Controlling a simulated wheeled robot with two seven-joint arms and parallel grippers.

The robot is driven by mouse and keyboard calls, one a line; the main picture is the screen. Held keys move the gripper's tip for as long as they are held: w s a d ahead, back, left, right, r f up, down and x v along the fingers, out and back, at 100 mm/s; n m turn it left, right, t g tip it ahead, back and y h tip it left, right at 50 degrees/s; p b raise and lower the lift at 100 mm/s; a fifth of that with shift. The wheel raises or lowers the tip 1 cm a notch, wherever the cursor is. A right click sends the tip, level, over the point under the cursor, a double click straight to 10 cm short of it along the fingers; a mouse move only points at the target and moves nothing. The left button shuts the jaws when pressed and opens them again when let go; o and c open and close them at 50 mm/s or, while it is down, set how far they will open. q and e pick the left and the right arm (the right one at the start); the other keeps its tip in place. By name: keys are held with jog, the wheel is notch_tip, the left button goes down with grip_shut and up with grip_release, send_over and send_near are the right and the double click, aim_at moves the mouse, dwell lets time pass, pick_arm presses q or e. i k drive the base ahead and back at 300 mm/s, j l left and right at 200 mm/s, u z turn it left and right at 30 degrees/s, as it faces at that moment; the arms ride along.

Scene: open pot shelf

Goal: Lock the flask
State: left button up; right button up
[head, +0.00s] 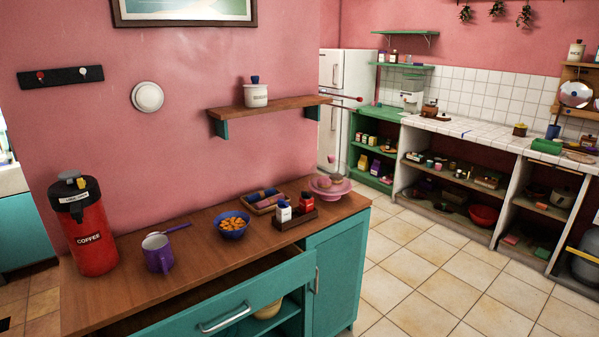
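The flask is a tall red coffee flask (89,232) with a black lid (75,188) and the word COFFEE on its side. It stands upright at the left end of the wooden counter top (190,268). A light label sits on the lid's front. Whether the lid is locked is too small to tell. Neither of my grippers shows in the head view.
A purple mug (158,254) stands just right of the flask, with a purple spoon-like item behind it. A blue bowl of orange food (233,226), a condiment caddy (297,217) and a pink stand (330,187) are farther right. A teal drawer (215,308) is pulled open below.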

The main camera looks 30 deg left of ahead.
aim_at(81, 183)
jog(key=u, duration=2.25)
